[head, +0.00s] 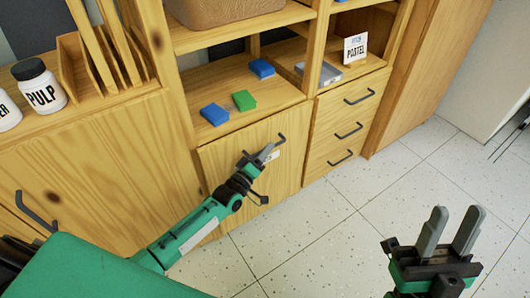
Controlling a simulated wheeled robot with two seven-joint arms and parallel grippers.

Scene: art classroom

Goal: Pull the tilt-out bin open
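The tilt-out bin front is a wooden panel (285,178) below the open shelf in the middle of the head view. Its dark handle (282,138) is near the top edge, partly hidden by my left gripper (269,151). The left fingertips are at or very close to the handle's lower end. I cannot tell whether they touch it or how far apart they are. The panel looks closed or nearly so. A small white label beside the fingers is mostly covered. My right gripper (456,213) is open and empty over the floor at the lower right.
Blue and green blocks (244,100) lie on the shelf above the bin. Drawers with dark handles (349,131) are to the right, under a grey tray (320,73) and a pastel sign (355,49). A pulp jar (40,86) stands left. The tiled floor (330,240) in front is clear.

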